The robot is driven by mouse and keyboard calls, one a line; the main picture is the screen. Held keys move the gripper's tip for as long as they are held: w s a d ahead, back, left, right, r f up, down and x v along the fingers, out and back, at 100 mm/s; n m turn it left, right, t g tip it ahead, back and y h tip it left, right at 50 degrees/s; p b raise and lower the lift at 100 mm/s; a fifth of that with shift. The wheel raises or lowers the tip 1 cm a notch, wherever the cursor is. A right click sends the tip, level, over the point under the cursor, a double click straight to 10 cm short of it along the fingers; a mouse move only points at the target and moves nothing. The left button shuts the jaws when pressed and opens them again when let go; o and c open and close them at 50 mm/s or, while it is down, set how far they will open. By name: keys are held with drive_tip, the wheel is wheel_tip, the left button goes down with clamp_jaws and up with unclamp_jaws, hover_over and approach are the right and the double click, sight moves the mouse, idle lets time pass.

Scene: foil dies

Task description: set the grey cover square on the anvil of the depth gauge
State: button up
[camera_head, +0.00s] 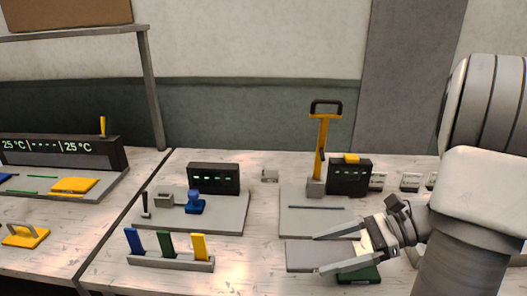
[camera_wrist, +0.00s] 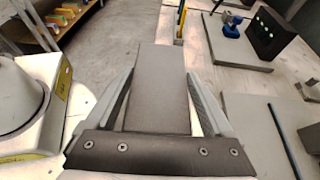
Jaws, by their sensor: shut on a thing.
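The grey cover (camera_wrist: 157,90) is a flat grey slab. My gripper (camera_head: 318,254) is shut on it, one finger along each long side. In the head view the cover (camera_head: 300,256) lies between the fingers, in front of the lever station; its height above the table is hard to judge. What looks like the depth gauge (camera_head: 213,178) is the black display unit on a grey base plate at left. A small grey block (camera_head: 163,200), perhaps the anvil, and a blue part (camera_head: 194,203) stand on that plate. The gauge shows in the wrist view (camera_wrist: 282,33) at upper right, apart from my gripper.
The lever station's plate (camera_head: 300,222) and tall yellow lever (camera_head: 320,148) stand behind my gripper. A rack with blue, green and yellow pieces (camera_head: 170,262) is at front left. A dark green block (camera_head: 358,275) lies beside my gripper. Bare table separates the two plates.

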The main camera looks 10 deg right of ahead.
drive_tip(key=w+a+f+m+t+p, duration=0.1)
drive_tip(key=w+a+f+p, duration=0.1)
drive_tip(key=w, duration=0.3)
drive_tip(key=w+a+f+m+t+h+p, duration=0.1)
drive_tip(key=w+a+p, duration=0.2)
drive_tip(key=w, duration=0.3)
drive_tip(key=w+a+f+m+t+h+p, duration=0.1)
drive_tip(key=w+a+f+m+t+p, duration=0.1)
drive_tip(key=w+a, duration=0.2)
drive_tip(key=shift+w+f+p, duration=0.3)
drive_tip(key=shift+w+p, duration=0.1)
drive_tip(key=shift+w, duration=0.5)
drive_tip(key=shift+w+a+f+t, duration=0.1)
drive_tip(key=shift+w+f+t, duration=0.1)
drive_tip(key=shift+f+t, duration=0.1)
